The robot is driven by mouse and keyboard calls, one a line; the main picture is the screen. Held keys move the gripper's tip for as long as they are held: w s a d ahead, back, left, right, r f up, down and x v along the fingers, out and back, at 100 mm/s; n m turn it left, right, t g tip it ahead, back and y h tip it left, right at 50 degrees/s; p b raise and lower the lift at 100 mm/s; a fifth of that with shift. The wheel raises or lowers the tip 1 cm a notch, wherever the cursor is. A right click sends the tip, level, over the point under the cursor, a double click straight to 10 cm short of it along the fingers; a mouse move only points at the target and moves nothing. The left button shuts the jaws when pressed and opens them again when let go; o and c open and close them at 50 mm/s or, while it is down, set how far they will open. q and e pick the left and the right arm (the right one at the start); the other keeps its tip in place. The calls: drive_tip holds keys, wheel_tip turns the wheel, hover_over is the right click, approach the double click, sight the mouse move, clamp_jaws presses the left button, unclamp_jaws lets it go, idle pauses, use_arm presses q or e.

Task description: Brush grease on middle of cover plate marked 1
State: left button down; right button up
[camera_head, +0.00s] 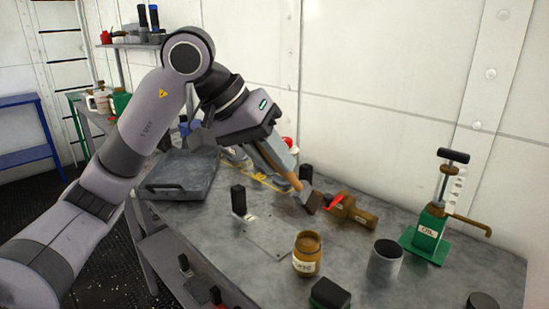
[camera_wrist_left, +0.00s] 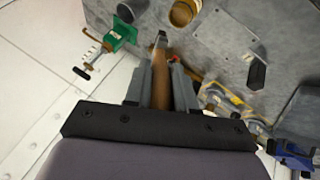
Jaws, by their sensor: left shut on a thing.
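My left gripper (camera_head: 282,165) is shut on the wooden handle of a brush (camera_head: 309,199). The brush slants down, its dark bristles above the bench, right of the cover plate. In the left wrist view the brush (camera_wrist_left: 160,88) lies between the fingers of my left gripper (camera_wrist_left: 162,70). A flat grey cover plate (camera_head: 268,238) with small holes lies on the bench; it also shows in the left wrist view (camera_wrist_left: 226,38). I cannot read a number on it. An open brown labelled jar (camera_head: 307,256) stands in front of the brush, right of the plate. My right gripper is not in view.
A black handle (camera_head: 238,200) stands upright at the plate's far left edge. A grey cup (camera_head: 385,258), a green oil pump (camera_head: 430,232) and a brass valve with a red lever (camera_head: 353,214) stand to the right. A grey tray (camera_head: 180,178) lies at the left.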

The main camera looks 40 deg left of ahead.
use_arm(q)
drive_tip(key=shift+f+b, duration=0.65)
drive_tip(key=shift+f, duration=0.15)
wheel_tip(320, 180, down, 4)
drive_tip(key=b, duration=0.3)
drive_tip(key=shift+f+b, duration=0.15)
drive_tip(key=shift+b, duration=0.2)
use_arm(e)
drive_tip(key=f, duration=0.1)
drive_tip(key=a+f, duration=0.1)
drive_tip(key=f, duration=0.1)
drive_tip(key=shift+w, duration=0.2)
use_arm(q)
drive_tip(key=shift+f, duration=0.2)
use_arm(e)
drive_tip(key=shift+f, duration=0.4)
use_arm(q)
drive_tip(key=shift+f+b, duration=0.45)
drive_tip(key=shift+b, duration=0.1)
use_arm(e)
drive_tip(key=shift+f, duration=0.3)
use_arm(q)
drive_tip(key=shift+s+f, duration=0.1)
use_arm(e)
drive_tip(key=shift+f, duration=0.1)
